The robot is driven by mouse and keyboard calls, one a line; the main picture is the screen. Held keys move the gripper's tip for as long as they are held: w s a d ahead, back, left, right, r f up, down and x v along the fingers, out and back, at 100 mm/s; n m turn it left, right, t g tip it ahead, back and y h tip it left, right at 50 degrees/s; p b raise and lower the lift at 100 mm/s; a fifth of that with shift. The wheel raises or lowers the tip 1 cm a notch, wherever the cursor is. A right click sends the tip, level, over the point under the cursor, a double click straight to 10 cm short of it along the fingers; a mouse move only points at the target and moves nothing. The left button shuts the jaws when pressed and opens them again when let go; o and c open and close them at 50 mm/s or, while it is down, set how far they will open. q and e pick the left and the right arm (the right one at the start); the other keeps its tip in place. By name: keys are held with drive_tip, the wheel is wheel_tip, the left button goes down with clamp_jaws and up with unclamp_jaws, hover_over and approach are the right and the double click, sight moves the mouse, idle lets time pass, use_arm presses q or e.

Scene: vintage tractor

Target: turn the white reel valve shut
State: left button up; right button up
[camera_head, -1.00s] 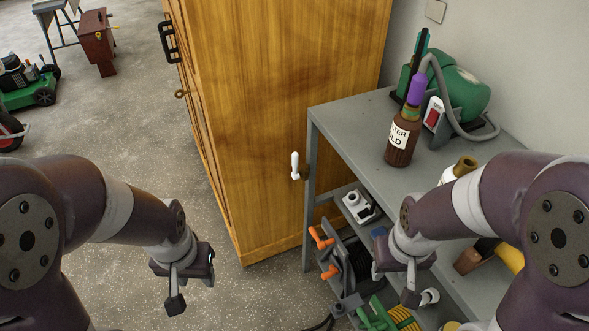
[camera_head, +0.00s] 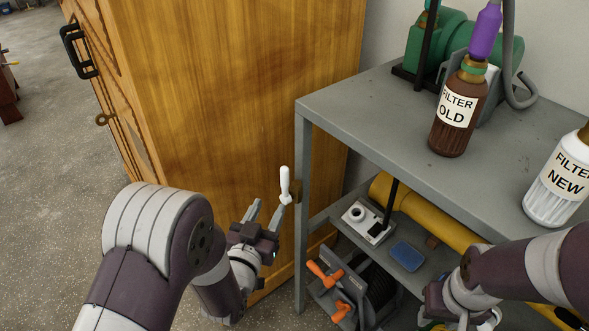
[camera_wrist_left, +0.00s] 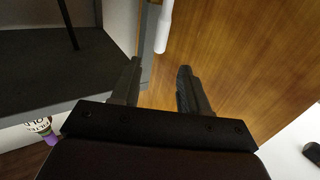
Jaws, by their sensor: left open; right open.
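The white reel valve (camera_head: 285,186) is a small white lever on a brown mount at the shelf's front left post, beside the wooden cabinet. It stands nearly upright, leaning slightly. My left gripper (camera_head: 265,211) is open and empty, its fingers pointing up just left of and below the lever. In the left wrist view the white lever (camera_wrist_left: 163,28) hangs ahead of the open fingers (camera_wrist_left: 160,78), in line with the gap and apart from them. My right gripper (camera_head: 452,305) is low at the right, by the lower shelf; its fingers are mostly hidden.
The grey metal shelf (camera_head: 370,120) stands right of the wooden cabinet (camera_head: 230,90). Brown (camera_head: 459,110) and white (camera_head: 555,185) filter bottles stand on top. A hose reel with orange handles (camera_head: 325,275) sits low under it. Open floor lies at the left.

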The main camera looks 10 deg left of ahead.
sight(283, 178)
use_arm(q)
drive_tip(key=w, duration=1.2)
drive_tip(key=shift+w+d+b, duration=0.25)
drive_tip(key=shift+d+b, duration=0.1)
clamp_jaws()
